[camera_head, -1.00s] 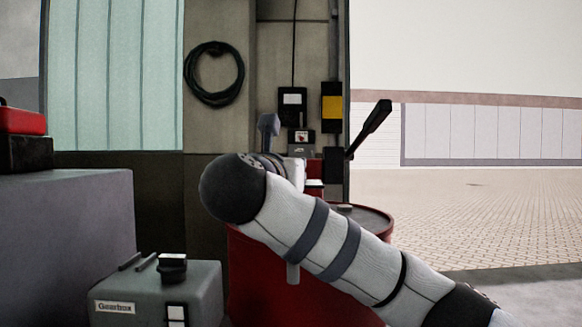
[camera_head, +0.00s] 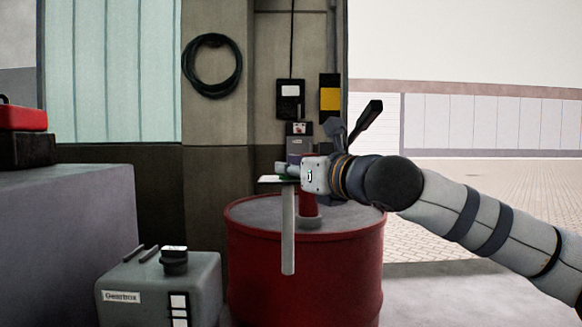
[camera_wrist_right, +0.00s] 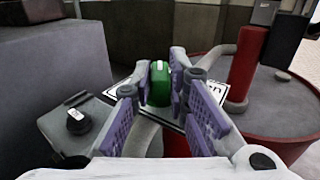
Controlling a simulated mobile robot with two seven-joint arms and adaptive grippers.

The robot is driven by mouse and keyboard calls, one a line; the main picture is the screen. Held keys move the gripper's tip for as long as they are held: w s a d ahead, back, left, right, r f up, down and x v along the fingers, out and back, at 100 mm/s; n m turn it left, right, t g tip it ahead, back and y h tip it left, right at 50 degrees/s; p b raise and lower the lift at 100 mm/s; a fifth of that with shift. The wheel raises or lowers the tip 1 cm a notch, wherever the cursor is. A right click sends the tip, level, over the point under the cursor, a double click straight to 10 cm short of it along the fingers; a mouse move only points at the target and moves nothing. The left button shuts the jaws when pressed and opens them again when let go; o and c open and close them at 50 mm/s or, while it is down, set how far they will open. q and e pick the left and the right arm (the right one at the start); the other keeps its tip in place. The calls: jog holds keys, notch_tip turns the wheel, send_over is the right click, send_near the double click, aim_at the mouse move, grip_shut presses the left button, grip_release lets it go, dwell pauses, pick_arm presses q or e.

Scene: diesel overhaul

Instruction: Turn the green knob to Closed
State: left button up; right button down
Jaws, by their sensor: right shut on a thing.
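The green knob (camera_wrist_right: 159,84) stands in the middle of the right wrist view, over a white label plate (camera_wrist_right: 236,97) whose lettering is partly hidden. My right gripper (camera_wrist_right: 161,72) has its purple-padded fingers on both sides of the knob and is shut on it. In the head view my right gripper (camera_head: 290,171) reaches in from the right, above the red drum. The label plate shows there too (camera_head: 268,179), with a pale pipe (camera_head: 288,235) hanging below it. The knob is mostly hidden by the gripper in that view. My left gripper is not in view.
The red drum (camera_head: 300,265) with its hand pump stands under my right gripper. A grey gearbox case (camera_head: 140,290) with a dark cap is at lower left. A grey block (camera_head: 70,220) stands at left. A wall with a coiled hose (camera_head: 212,70) is behind.

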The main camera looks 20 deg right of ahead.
jog(key=shift+d+r+n+g+y, duration=0.15)
jog(key=shift+n+g+y, duration=0.15)
jog(key=shift+n+y, duration=0.35)
jog(key=shift+y, duration=0.45)
jog(key=c, duration=1.6)
grip_release()
jog(key=shift+w, duration=0.15)
jog(key=shift+o, duration=0.2)
jog(key=v, duration=1.2)
